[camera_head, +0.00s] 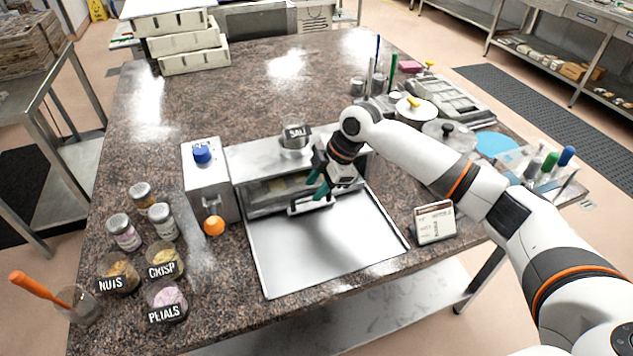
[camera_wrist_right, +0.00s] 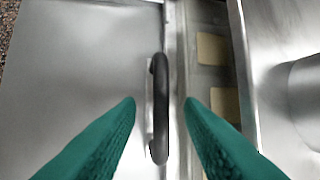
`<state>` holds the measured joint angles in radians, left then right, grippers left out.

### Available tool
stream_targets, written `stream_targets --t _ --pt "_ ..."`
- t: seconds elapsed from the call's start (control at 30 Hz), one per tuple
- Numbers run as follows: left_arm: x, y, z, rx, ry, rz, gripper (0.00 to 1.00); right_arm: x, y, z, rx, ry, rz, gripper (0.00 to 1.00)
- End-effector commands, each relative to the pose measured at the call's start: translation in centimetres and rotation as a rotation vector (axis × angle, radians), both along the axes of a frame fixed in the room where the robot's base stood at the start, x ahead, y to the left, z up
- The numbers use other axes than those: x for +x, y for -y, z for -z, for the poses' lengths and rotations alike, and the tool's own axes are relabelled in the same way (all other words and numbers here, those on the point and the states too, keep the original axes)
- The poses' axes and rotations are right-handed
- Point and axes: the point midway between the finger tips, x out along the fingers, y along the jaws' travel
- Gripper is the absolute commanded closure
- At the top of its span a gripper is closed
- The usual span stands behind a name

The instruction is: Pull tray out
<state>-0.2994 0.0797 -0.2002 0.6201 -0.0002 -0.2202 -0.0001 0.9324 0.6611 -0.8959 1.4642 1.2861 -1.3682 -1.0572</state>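A low metal cabinet (camera_head: 250,160) stands on the stone worktop with its front open. Inside it, pale square pieces (camera_wrist_right: 213,47) lie on a tray (camera_wrist_right: 199,77). A black bar handle (camera_wrist_right: 158,105) sits at the tray's front edge. A flat metal sheet (camera_head: 325,250) lies in front of the opening; it also shows in the wrist view (camera_wrist_right: 80,70). My right gripper (camera_head: 319,184), with teal fingers, is at the opening. In the wrist view its fingertips (camera_wrist_right: 160,102) are apart, one on each side of the handle, with gaps visible. My left gripper is not in view.
A metal cup labelled SALT (camera_head: 294,140) stands on the cabinet. A small sign (camera_head: 435,223) stands right of the sheet. Labelled jars (camera_head: 165,262) stand front left.

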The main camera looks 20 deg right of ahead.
Motion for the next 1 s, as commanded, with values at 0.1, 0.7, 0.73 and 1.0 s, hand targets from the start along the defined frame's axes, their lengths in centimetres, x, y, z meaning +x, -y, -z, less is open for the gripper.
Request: stream_targets --t 0.1,0.7,0.73,1.0 --pt "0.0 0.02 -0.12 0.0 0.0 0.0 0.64 0.06 -0.18 0.46 -0.001 -0.001 0.0 0.66" --pt "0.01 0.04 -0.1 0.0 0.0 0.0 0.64 0.08 -0.21 0.48 0.0 0.0 0.0 1.0" --pt "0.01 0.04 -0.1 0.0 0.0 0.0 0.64 0.08 -0.21 0.48 0.0 0.0 0.0 1.0" --pt "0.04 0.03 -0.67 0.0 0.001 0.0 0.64 -0.4 -0.18 0.32 0.0 -0.001 -0.001 1.0"
